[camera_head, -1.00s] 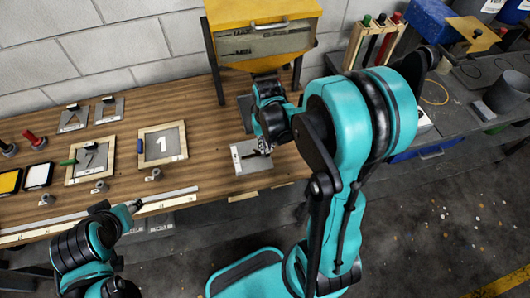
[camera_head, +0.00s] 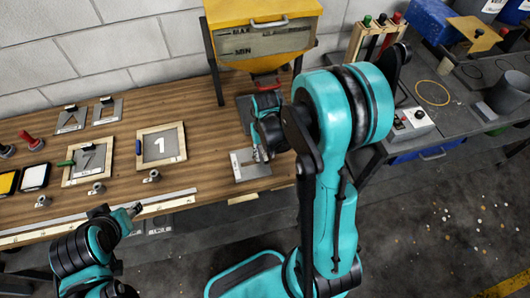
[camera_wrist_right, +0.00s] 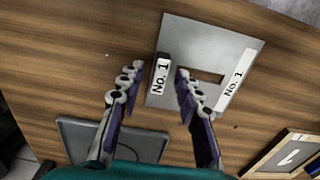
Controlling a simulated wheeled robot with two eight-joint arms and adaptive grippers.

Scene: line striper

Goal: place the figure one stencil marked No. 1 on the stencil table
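The No. 1 stencil is a grey plate (camera_head: 250,172) with a narrow slot, lying on the wooden bench near its front edge. My left gripper (camera_head: 134,210) is over the bench's front edge, too small to judge. I cannot tell which surface is the stencil table.
A yellow hopper (camera_head: 265,40) stands on legs behind, with a dark grey plate (camera_head: 243,107) below it. Framed boards showing "1" (camera_head: 160,146) and "7" (camera_head: 87,161) lie to the left. A long pale rule (camera_head: 165,205) runs along the front edge.

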